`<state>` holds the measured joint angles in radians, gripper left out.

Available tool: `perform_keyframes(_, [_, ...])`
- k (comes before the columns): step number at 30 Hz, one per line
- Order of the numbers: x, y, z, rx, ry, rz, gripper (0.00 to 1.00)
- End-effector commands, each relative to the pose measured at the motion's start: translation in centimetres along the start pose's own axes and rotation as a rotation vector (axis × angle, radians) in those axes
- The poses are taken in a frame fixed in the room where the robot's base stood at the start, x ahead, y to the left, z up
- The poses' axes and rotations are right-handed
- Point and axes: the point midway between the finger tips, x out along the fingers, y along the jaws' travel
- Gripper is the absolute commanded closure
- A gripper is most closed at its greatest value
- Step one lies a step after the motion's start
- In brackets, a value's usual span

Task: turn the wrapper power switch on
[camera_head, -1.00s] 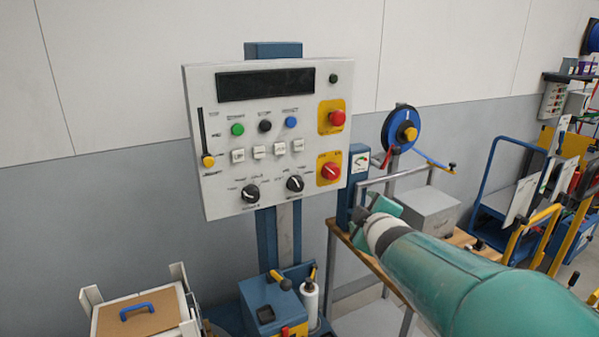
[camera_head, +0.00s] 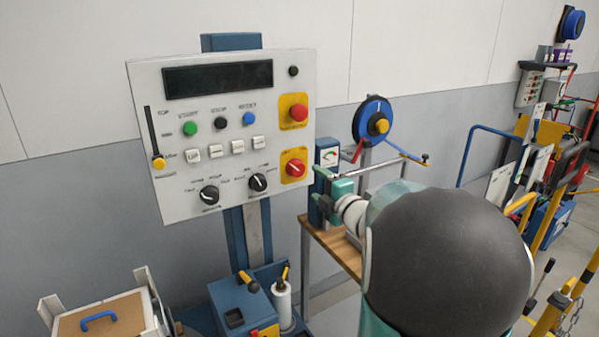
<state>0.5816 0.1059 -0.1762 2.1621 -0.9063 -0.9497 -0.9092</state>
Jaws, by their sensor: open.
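The white control panel (camera_head: 228,185) stands on a blue post. At its lower right is a red rotary switch (camera_head: 294,168) on a yellow plate, with a pale mark on its knob. I take it for the power switch, but its lettering is too small to read. My gripper (camera_head: 318,190) is open and empty, just right of and slightly below this switch, beside the panel's right edge. It appears apart from the knob. My dark round arm joint hides what lies behind it.
A red push button (camera_head: 299,112) sits on another yellow plate above the switch. Two black knobs (camera_head: 257,182) are to its left. A blue gauge box (camera_head: 328,158), a wooden bench (camera_head: 335,250) and a blue reel (camera_head: 373,122) stand close behind my gripper.

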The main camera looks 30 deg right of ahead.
Motion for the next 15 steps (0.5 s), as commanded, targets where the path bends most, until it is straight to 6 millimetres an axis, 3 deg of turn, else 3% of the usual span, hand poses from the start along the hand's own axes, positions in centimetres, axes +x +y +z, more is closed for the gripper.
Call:
perform_keyframes(9, [6.6,-0.1,-0.2,0.001,0.006,0.000,0.35])
perform_keyframes(15, [9.0,0.0,-0.1,0.001,0.005,0.000,0.35])
